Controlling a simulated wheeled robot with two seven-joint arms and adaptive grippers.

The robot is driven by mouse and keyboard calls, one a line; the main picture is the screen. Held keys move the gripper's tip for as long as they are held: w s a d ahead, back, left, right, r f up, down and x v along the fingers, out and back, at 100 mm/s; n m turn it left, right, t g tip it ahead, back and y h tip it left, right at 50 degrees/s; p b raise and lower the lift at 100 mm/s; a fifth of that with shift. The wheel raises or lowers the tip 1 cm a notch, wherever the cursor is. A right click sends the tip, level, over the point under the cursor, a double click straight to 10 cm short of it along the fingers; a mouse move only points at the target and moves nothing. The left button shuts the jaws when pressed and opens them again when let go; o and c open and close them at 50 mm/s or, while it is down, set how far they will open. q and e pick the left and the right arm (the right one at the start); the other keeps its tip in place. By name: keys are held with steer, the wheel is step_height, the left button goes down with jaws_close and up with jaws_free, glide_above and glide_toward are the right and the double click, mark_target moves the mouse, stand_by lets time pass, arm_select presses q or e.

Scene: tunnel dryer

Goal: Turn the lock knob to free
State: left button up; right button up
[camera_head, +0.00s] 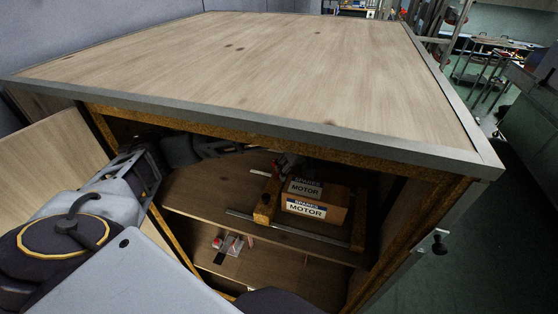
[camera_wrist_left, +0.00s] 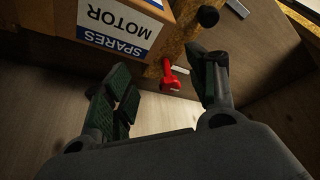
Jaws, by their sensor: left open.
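The red lock knob (camera_wrist_left: 171,80) shows in the left wrist view, below the wooden frame edge beside the box. A small pale plate (camera_wrist_left: 181,70) sits next to it. My left gripper (camera_wrist_left: 160,82) is open, one dark finger on each side of the knob in the picture; I see no contact. In the head view my left arm reaches into the cabinet and the gripper (camera_head: 284,163) is small and dark near the back of the box, with a hint of red beside it. Which way the knob points is hard to tell.
A cardboard box labelled SPARES MOTOR (camera_head: 316,198) sits in a wooden frame (camera_head: 265,202) on the cabinet shelf. The cabinet's wooden top (camera_head: 250,65) overhangs the opening. A black knob (camera_wrist_left: 208,16) is close to the right finger. Small red items (camera_head: 217,242) lie on the lower shelf.

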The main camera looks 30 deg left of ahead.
arm_select(q)
steer(key=w+a+f+p, duration=0.1)
steer(key=a, duration=0.1)
steer(key=w+a+p, duration=0.1)
steer(key=a, duration=0.1)
steer(key=w+a+f, duration=0.1)
steer(key=w+a, duration=0.1)
steer(key=a, duration=0.1)
steer(key=shift+f+p, duration=0.3)
steer(key=shift+p, duration=0.1)
steer(key=shift+x, duration=1.1)
steer(key=shift+w+d, duration=0.1)
steer(key=shift+c, duration=0.5)
steer(key=c, duration=0.9)
steer(key=shift+c, duration=0.2)
